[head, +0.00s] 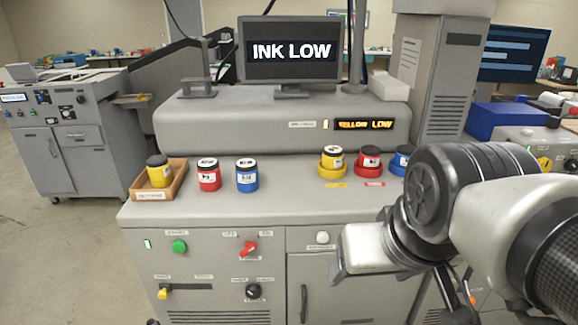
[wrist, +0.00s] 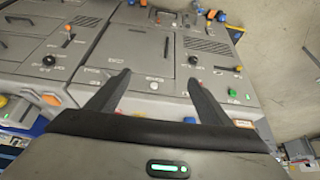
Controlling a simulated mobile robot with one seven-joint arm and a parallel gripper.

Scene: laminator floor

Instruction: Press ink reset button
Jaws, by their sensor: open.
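A round white button (head: 322,237) sits at the top of the grey cabinet front, right of the red switch, with a small label too blurred to read; it looks like the reset button. In the wrist view the white button (wrist: 154,86) shows between my two fingers. My gripper (wrist: 157,76) is open and empty, its fingers pointing toward the cabinet front. It looks apart from the button, though the gap is hard to judge. The monitor (head: 292,50) reads INK LOW, and the lit display (head: 365,125) reads YELLOW LOW.
A green button (head: 179,246), red switch (head: 244,249), yellow lever (head: 164,291) and black knob (head: 253,291) share the front. A yellow jar (head: 159,171) stands in a tray (head: 180,178). More jars stand along the counter. Clear floor (head: 75,260) lies at left.

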